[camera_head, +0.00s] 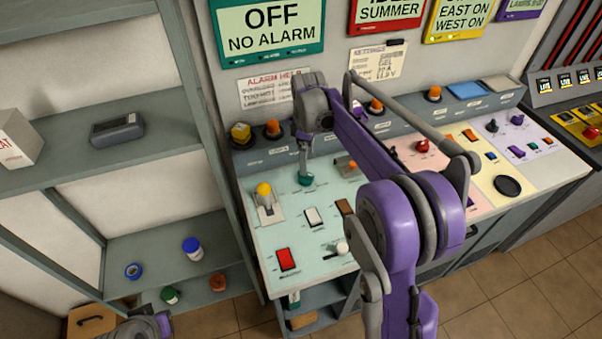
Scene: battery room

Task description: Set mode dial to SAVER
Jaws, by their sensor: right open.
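A teal round dial (305,180) sits on the pale green left panel (325,262). The small markings around it are too small to read, so I cannot tell which setting it points to. My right gripper (304,165) is open and points down at this dial from just above. Its fingers partly cover the dial, and I cannot tell if they touch it. My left gripper (148,326) is at the bottom left edge, partly cut off, away from the console; its jaws are unclear.
My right arm covers part of the console. Shelves (110,140) stand at left.

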